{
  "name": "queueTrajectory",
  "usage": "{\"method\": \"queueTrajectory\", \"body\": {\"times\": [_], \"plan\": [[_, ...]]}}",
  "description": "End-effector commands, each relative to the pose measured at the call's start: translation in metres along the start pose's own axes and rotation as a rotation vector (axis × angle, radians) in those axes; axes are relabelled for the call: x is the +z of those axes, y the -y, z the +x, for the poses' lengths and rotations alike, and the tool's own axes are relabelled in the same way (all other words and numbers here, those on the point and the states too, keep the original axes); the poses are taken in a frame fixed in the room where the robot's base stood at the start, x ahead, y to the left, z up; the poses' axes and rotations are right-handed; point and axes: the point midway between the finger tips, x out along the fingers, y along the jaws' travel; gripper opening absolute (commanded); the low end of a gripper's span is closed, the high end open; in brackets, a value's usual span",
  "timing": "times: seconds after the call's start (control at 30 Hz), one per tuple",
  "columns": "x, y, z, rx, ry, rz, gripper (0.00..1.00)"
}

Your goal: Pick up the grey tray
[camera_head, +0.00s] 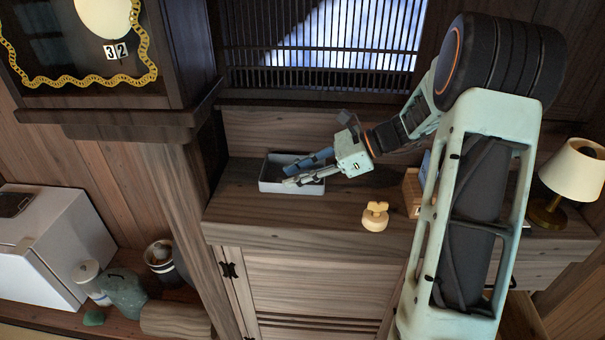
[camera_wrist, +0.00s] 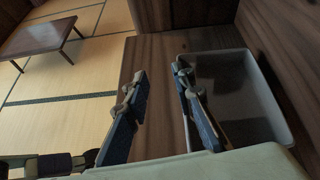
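The grey tray (camera_head: 268,186) is a shallow open box on the wooden cabinet top, near the wall. In the wrist view the tray (camera_wrist: 268,100) fills the right side, dark inside with a paler rim, and looks empty. My gripper (camera_head: 286,174) reaches in from the right, at the tray. One finger is over the tray's side wall or inside; the other is outside, over bare wood. I cannot tell whether either finger touches the tray.
A small yellow wind-up-key-like object (camera_head: 375,216) stands on the cabinet top (camera_head: 300,222) in front of my arm. A lamp (camera_head: 575,170) stands at the right. A wooden post (camera_head: 165,180) rises left of the cabinet. A low table (camera_wrist: 38,38) stands on the tatami.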

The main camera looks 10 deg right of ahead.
Motion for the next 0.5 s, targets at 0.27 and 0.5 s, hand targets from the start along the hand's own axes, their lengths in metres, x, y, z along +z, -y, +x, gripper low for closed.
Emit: {"method": "queueTrajectory", "body": {"times": [0.27,0.5], "plan": [[-0.029,0.021,0.009,-0.023,0.103,0.122,0.23],[-0.028,0.023,0.029,-0.023,0.11,0.129,0.23]]}}
